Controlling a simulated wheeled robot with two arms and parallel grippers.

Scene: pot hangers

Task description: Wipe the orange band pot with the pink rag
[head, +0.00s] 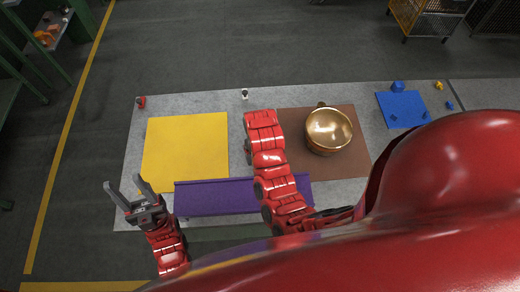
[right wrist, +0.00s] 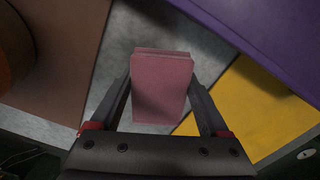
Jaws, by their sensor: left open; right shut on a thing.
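A shiny gold-brown pot (head: 329,131) stands upright and open-topped on the brown mat (head: 350,172); I cannot make out a separate orange band. A dark curved side of the pot (right wrist: 12,52) shows at the left edge of the right wrist view. My right gripper (right wrist: 160,100) is shut on the pink rag (right wrist: 162,88), a thick folded pad between its fingers. The head view hides this gripper and rag behind my right arm, left of the pot. My left gripper (head: 127,193) is open and empty at the table's front left, away from the pot.
A yellow mat (head: 186,150) lies left of my right arm. A long purple piece (head: 225,198) runs along the front edge. A blue mat (head: 402,108) with small blue pieces is at the right. Small items (head: 244,93) stand along the back edge.

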